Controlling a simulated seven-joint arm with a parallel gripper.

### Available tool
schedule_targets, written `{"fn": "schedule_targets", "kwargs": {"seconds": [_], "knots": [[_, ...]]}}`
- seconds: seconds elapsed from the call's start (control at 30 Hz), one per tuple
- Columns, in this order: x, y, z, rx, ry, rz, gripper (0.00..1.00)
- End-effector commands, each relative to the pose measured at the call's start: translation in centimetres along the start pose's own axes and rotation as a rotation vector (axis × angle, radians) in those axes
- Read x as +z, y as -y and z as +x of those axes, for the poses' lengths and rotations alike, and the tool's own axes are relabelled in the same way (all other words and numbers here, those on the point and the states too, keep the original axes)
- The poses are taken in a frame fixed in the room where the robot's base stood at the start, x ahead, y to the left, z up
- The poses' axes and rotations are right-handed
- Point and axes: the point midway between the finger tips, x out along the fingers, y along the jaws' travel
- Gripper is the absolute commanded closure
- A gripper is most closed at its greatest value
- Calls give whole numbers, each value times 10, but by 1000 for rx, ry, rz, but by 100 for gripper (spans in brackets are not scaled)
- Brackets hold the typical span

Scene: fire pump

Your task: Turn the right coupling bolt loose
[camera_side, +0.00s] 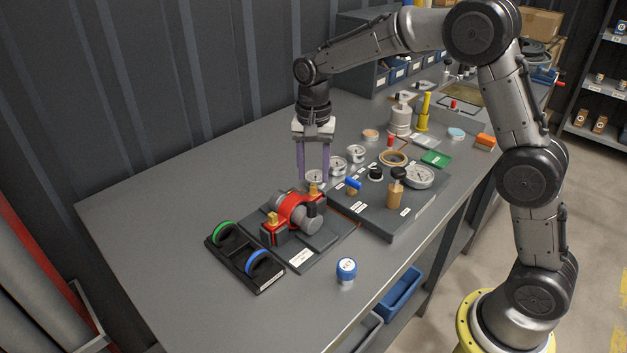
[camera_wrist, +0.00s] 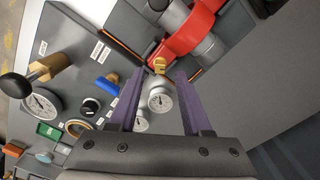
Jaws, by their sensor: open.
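A red coupling (camera_side: 289,205) wraps a grey pipe on a dark base plate on the bench. A brass right bolt (camera_side: 313,188) stands at its right end and a brass left bolt (camera_side: 272,219) at its left end. My gripper (camera_side: 313,183) points down with its two purple fingers apart, near the right bolt. In the wrist view the right bolt (camera_wrist: 159,65) shows between and just beyond the fingertips of my gripper (camera_wrist: 160,73), beside the red coupling (camera_wrist: 190,30). The fingers look empty. I cannot tell their exact height over the bolt.
Loose gauges (camera_side: 355,153) lie behind. The bench's left is clear.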

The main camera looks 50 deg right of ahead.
Motion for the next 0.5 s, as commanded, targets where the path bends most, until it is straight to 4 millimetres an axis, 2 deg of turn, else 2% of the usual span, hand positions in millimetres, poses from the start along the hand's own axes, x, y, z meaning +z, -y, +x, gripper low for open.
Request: {"fn": "schedule_targets", "kwargs": {"seconds": [0.1,0.2,0.5], "knots": [[0,0,17,2,1,0,51],[0,0,25,1,1,0,51],[0,0,31,0,0,0,51]]}}
